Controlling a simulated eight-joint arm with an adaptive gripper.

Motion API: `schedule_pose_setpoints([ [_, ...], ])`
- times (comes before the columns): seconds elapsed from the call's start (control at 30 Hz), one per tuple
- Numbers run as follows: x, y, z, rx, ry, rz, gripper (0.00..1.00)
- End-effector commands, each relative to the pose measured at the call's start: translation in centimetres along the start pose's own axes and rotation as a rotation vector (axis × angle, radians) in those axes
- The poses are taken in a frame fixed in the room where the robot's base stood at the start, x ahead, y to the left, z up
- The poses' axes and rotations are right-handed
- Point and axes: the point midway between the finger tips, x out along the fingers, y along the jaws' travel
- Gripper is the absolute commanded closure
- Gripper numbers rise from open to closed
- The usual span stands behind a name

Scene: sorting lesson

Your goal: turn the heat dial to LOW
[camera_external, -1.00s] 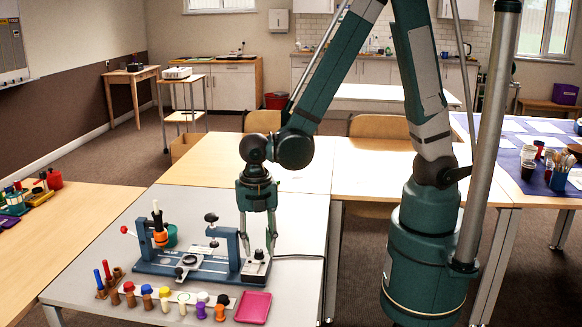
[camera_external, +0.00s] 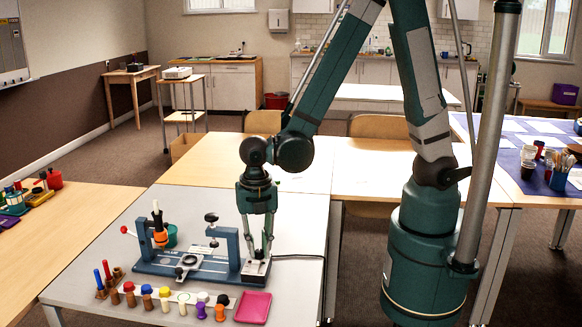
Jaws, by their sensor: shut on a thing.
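A blue bench device (camera_external: 200,268) stands on the grey table. The control block with the heat dial is at its right end, by the light panel (camera_external: 254,272). My gripper (camera_external: 262,251) points down over this block, its fingertips close together at the dial. The fingers are shut on the heat dial, which they mostly hide. The dial's setting and its marks are too small to read.
A row of small coloured pegs and caps (camera_external: 165,297) and a pink tray (camera_external: 253,307) lie in front of the device. An orange and black tool (camera_external: 159,226) stands upright at its left end. A black cable runs off to the right. The table behind the device is clear.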

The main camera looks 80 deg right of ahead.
Motion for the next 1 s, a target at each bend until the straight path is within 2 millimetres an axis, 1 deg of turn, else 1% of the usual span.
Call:
schedule_pose_setpoints([
  [0.17, 0.05, -0.08, 0.00, -0.047, 0.000, -0.001, 0.95],
  [0.37, 0.08, -0.08, 0.00, -0.154, 0.000, -0.001, 0.95],
  [1.0, 0.08, -0.13, 0.01, -0.673, 0.000, -0.001, 0.95],
])
